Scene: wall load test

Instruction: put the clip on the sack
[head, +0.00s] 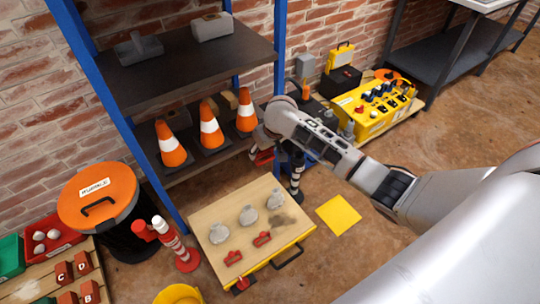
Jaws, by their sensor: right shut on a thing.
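Three small grey sacks stand in a row on a wooden-topped yellow case: a left one (218,233), a middle one (248,215) and a right one (275,199). Two red clips lie in front of them, one at the left (232,257) and one at the right (262,239). My right gripper (263,143) is beyond the case, above its far edge and near the shelf. It is shut on a red thing (262,157) that looks like another clip; the arm partly hides it. My left gripper is not in view.
The case top (207,219) has a dark stain at right. A blue-posted shelf (190,70) with orange cones (210,125) stands behind. A black-and-white post (297,175) is close to my right gripper. An orange-lidded bin (97,197) and red-white post (172,240) stand left.

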